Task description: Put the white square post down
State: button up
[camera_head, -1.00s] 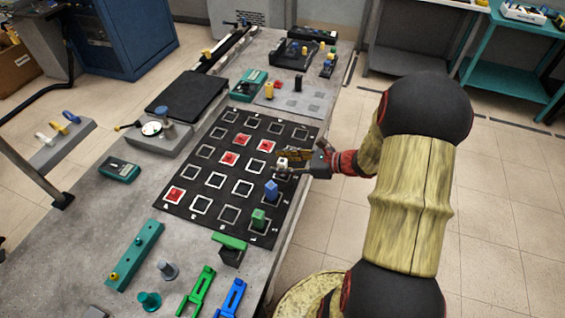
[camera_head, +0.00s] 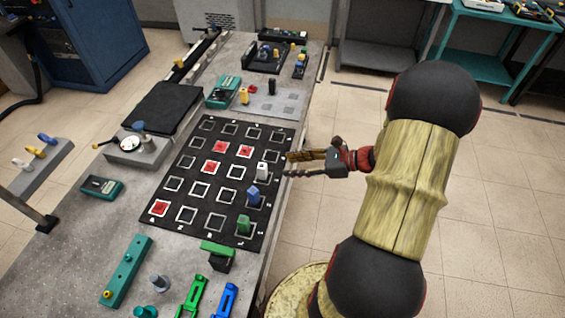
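The white square post (camera_head: 262,171) stands upright on the black mat (camera_head: 181,192) with printed squares, in the column nearest the right edge. My gripper (camera_head: 289,165) is to the right of the post, past the mat's edge, with a visible gap between them. Its two fingers are spread apart and nothing is between them. A blue post (camera_head: 253,196) and a green post (camera_head: 243,225) stand in the same column, nearer the camera.
Red pieces (camera_head: 218,146) lie in several mat squares. A grey plate (camera_head: 272,103) with a yellow post (camera_head: 243,95) lies beyond the mat. Green (camera_head: 193,297) and blue (camera_head: 226,299) clamps lie at the near edge. Open floor lies right of the table.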

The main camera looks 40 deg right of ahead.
jog(key=s+a+r+n+g+h, duration=0.1)
jog(key=s+a+r+n+g, duration=0.1)
jog(key=a+r+n+g, duration=0.4)
jog(key=s+a+r+n+g, duration=0.2)
jog(key=a+n, duration=0.5)
jog(key=a, duration=0.2)
jog(key=s+a+r+n+t+h, duration=0.1)
jog(key=s+a+r+n+h, duration=0.1)
jog(key=r+n, duration=0.4)
jog(key=s+a+r+n+t+h, duration=0.2)
jog(key=s+r+n+h, duration=0.3)
jog(key=n, duration=0.4)
jog(key=shift+s+a+r, duration=0.3)
jog(key=shift+a+r, duration=0.05)
jog(key=shift+a, duration=0.5)
jog(key=shift+d, duration=0.1)
